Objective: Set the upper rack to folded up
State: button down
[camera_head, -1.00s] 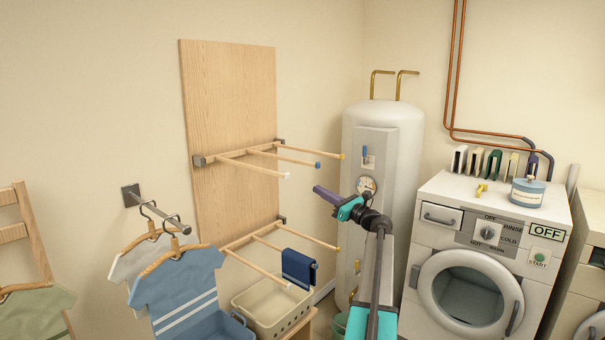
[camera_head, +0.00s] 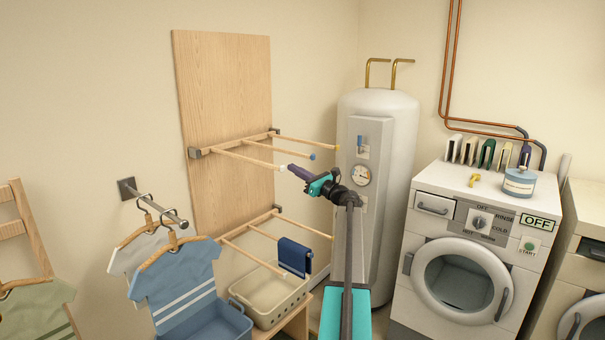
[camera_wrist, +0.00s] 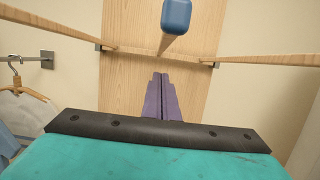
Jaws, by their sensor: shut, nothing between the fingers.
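The upper rack (camera_head: 262,143) sticks out from a tall wooden wall panel (camera_head: 226,80), its wooden rods roughly level. Its rod ends are white, blue and yellow. In the wrist view the upper rack (camera_wrist: 109,48) spans the top, with the blue-tipped middle rod above the fingers. My gripper (camera_head: 291,170) is shut and empty, with its purple fingers close to the white-tipped rod end in the head view. In the wrist view my gripper (camera_wrist: 160,85) points at the panel, below the rods. I cannot tell whether it touches the rack.
A lower rack (camera_head: 250,232) with a dark blue cloth (camera_head: 294,257) is folded out below. A water heater (camera_head: 381,190) stands to the right, beside a washing machine (camera_head: 466,250). Hanging shirts (camera_head: 175,280) and a cream basket (camera_head: 268,297) are at lower left.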

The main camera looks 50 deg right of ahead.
jog(key=shift+s+r+p, duration=0.15)
jog(key=shift+r+p, duration=0.35)
jog(key=shift+r, duration=1.2)
jog(key=shift+r, duration=0.1)
